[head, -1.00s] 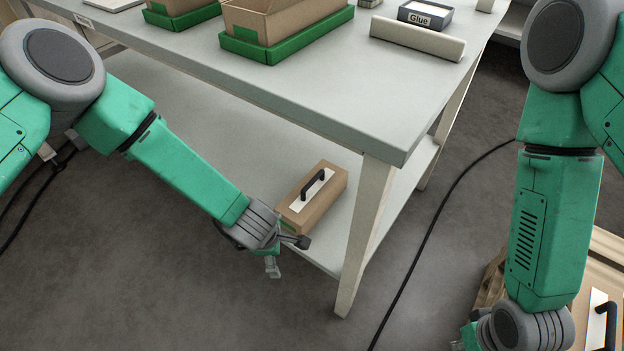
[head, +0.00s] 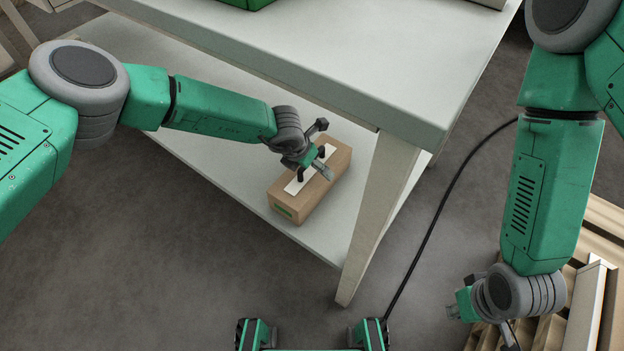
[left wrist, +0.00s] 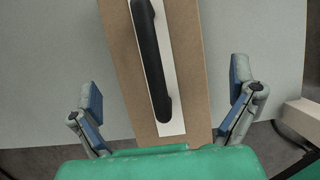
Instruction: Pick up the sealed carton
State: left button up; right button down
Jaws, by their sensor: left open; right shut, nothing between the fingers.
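The sealed carton (head: 325,187) is a brown box with a green label on its near end. It lies on the table's lower shelf. A black handle (left wrist: 152,60) on a white strip runs along its top. My left gripper (head: 321,150) is over the carton's top at the handle, partly hiding it. In the left wrist view my left gripper (left wrist: 164,98) is open, its blue-padded fingers apart on either side of the carton and handle, with nothing gripped. My right gripper (head: 478,312) is shut and empty, low at the right.
The table top (head: 330,50) overhangs the shelf (head: 215,165) close above my left arm. A pale table leg (head: 369,220) stands right of the carton. A black cable (head: 425,240) crosses the floor. A wooden pallet (head: 605,220) lies at the right, beneath my right arm.

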aim_at(311, 168)
pick_arm(q)
jog(key=b+x, duration=0.3)
jog(key=x, duration=0.2)
jog(key=shift+a+f, duration=0.1)
jog(key=shift+a, duration=0.05)
jog(key=c, duration=1.3)
jog(key=shift+o, duration=0.2)
jog(key=shift+w, duration=0.1)
jog(key=shift+r, duration=0.25)
